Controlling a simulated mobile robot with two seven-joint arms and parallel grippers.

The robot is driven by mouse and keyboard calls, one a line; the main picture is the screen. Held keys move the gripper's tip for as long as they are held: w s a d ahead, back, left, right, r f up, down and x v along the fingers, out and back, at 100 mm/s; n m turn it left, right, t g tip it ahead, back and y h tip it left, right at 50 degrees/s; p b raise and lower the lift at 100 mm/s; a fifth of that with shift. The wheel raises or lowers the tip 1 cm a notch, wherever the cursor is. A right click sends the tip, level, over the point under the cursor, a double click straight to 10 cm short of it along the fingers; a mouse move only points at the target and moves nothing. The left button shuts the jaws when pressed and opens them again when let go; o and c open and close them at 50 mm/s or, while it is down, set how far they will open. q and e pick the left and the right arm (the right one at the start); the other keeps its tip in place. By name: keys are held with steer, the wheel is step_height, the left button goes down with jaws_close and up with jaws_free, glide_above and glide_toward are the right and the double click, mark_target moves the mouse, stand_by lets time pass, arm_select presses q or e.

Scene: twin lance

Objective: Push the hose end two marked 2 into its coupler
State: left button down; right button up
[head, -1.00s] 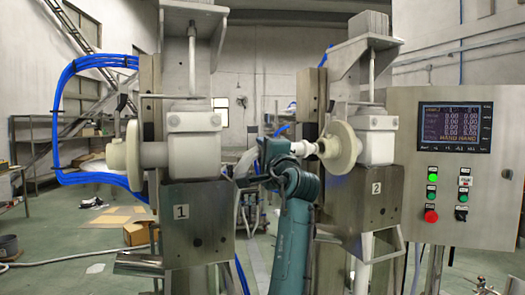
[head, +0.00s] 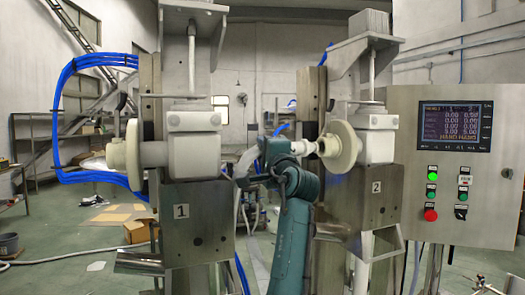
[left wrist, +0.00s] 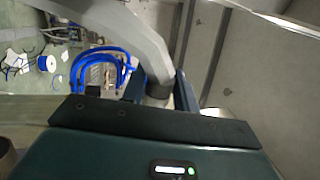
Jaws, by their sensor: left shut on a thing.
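My left gripper (head: 281,150) is shut on the hose end (head: 302,148), whose white tip points right. The tip is at the mouth of the pale round coupler (head: 341,146) on the stand marked 2 and looks in line with it. I cannot tell whether it only touches or is partly inside. The grey hose (head: 245,164) bends down to the left behind my gripper. In the left wrist view the hose (left wrist: 146,42) runs down between my gripper's fingers (left wrist: 158,92). The coupler cannot be made out there. My right gripper is not in view.
The stand marked 1 (head: 195,219) with its own round coupler (head: 127,155) is at the left. The stand marked 2 (head: 368,213) is close right of my arm. A control cabinet (head: 456,218) stands at the right. Blue hoses (head: 75,68) loop at the left.

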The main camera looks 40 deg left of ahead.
arm_select(q)
steer(key=shift+w+d+p, duration=0.15)
steer(key=shift+w+d, duration=0.2)
steer(key=shift+w, duration=0.35)
steer(key=shift+w+d+p, duration=0.15)
steer(key=shift+w+d, duration=0.25)
steer(key=shift+w, duration=0.25)
steer(key=shift+w+d+p, duration=0.15)
steer(key=shift+w+d, duration=0.2)
steer(key=shift+w, duration=0.35)
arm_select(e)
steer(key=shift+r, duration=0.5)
arm_select(q)
steer(key=c, duration=1)
jaws_free()
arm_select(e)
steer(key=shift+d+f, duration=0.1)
arm_select(q)
steer(key=b+v, duration=0.3)
steer(key=v, duration=1)
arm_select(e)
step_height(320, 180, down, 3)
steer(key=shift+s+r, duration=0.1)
arm_select(q)
steer(key=shift+d, duration=0.1)
